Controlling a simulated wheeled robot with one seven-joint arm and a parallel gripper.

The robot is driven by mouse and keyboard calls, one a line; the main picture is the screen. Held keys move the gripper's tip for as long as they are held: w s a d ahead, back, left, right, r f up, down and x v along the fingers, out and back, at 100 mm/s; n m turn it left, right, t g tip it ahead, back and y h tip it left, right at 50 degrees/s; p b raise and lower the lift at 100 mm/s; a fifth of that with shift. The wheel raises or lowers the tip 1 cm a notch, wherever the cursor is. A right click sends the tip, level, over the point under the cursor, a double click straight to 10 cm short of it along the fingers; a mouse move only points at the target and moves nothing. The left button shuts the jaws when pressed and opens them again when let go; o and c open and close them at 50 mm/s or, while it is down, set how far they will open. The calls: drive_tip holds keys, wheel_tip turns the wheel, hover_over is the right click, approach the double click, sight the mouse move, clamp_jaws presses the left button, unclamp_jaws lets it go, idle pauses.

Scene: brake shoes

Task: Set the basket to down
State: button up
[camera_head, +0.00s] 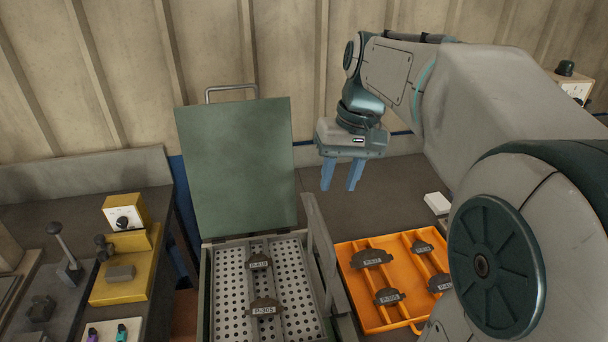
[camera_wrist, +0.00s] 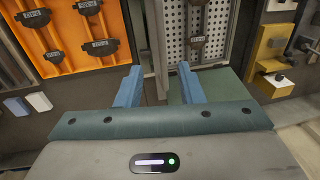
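The basket (camera_head: 232,290) is a light perforated metal tray inside a green box (camera_head: 205,305) with its lid (camera_head: 240,165) standing open. Two dark labelled brake shoes (camera_head: 259,261) lie in it along a central strip. A grey bar (camera_head: 322,250) slants along the box's right side. I cannot tell from these views whether the basket is raised or lowered. In the wrist view the perforated basket (camera_wrist: 175,40) shows at the top. My gripper (camera_head: 340,186) hangs above the bench, right of the lid, its blue fingers apart and empty.
An orange tray (camera_head: 358,294) with several labelled brake shoes stands right of the box. A small white block (camera_head: 437,203) lies behind it. On the left are a yellow fixture (camera_head: 128,265) and a lever (camera_head: 64,250). The dark bench beneath my gripper looks clear.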

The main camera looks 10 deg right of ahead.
wheel_tip(320, 180, up, 3)
drive_tip(key=w, duration=0.1)
drive_tip(key=p, duration=0.2)
approach(323, 221)
drive_tip(key=f, duration=0.5)
drive_tip(key=a+f, duration=0.1)
drive_tip(key=f, duration=0.2)
drive_tip(key=shift+w+a, duration=0.15)
drive_tip(key=shift+w, duration=0.05)
clamp_jaws()
